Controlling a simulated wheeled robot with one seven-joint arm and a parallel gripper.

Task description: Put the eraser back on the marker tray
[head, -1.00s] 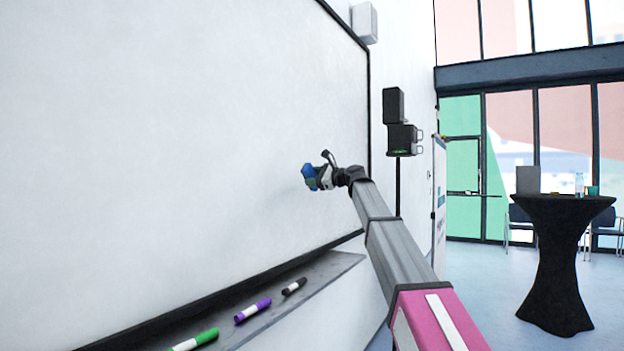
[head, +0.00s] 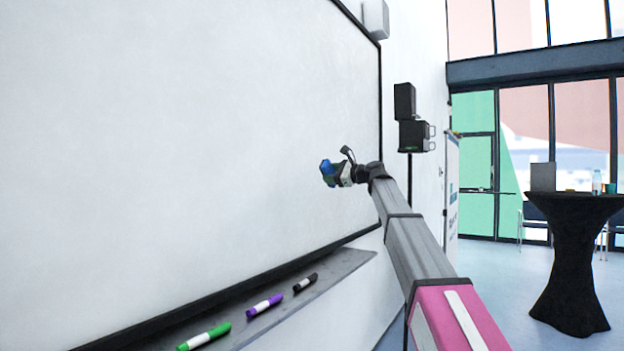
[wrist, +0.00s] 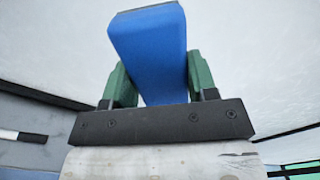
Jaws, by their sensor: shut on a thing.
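The blue eraser (wrist: 150,50) is held between the green fingers of my gripper (wrist: 151,82) in the wrist view. It also shows as a small blue shape (head: 327,169) at the end of my arm in the head view. My gripper (head: 335,173) is shut on it, in front of the whiteboard and above the tray, apart from the tray. The grey marker tray (head: 345,264) runs along the whiteboard's lower edge. A green marker (head: 204,337), a purple marker (head: 264,306) and a black marker (head: 305,283) lie on it. The tray's far end is bare.
The whiteboard (head: 180,130) fills the left side. A black speaker on a stand (head: 412,134) is beyond my gripper. A black-draped high table (head: 572,270) with items on top stands at the right. Blue floor is open between.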

